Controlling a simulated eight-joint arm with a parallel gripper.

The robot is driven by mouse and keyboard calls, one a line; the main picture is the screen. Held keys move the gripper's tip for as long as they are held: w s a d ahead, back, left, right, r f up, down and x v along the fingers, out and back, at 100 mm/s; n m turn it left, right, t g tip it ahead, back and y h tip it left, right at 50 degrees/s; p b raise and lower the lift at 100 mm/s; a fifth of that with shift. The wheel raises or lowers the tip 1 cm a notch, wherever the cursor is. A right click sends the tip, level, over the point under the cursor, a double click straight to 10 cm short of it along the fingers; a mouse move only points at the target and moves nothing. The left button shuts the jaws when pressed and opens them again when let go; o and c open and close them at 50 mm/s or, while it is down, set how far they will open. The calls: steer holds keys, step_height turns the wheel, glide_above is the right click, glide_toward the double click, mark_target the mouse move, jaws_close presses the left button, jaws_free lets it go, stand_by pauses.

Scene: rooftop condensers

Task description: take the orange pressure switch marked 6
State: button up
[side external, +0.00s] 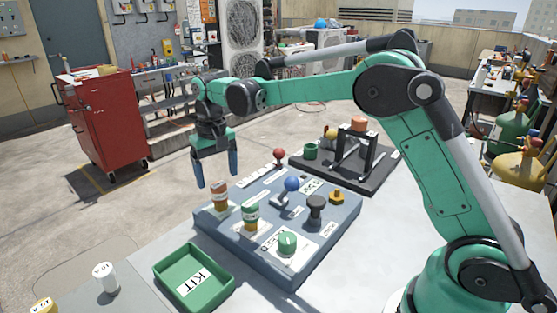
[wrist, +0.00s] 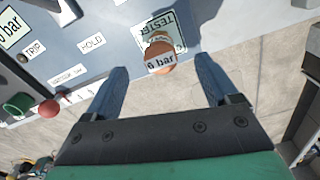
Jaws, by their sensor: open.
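The orange pressure switch (wrist: 158,48) faces me in the wrist view, its white label reading "6 bar". It stands on a pale plate lettered "TESTER" on the blue-grey panel (wrist: 100,22). In the side view an orange-brown switch (side external: 219,190), which seems to be the same one, stands upright at the panel's left corner. My gripper (side external: 216,181) is open and empty, fingers pointing down, above and close to that switch. In the wrist view the fingers (wrist: 161,65) are apart, with the switch between and just beyond their tips. I see no contact.
A green KIT tray (side external: 212,264) lies in front. A black stand (side external: 356,155) is behind.

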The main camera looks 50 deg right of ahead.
mark_target(218, 185)
steer(key=shift+w+f, duration=0.1)
steer(key=shift+f, duration=2.8)
jaws_close()
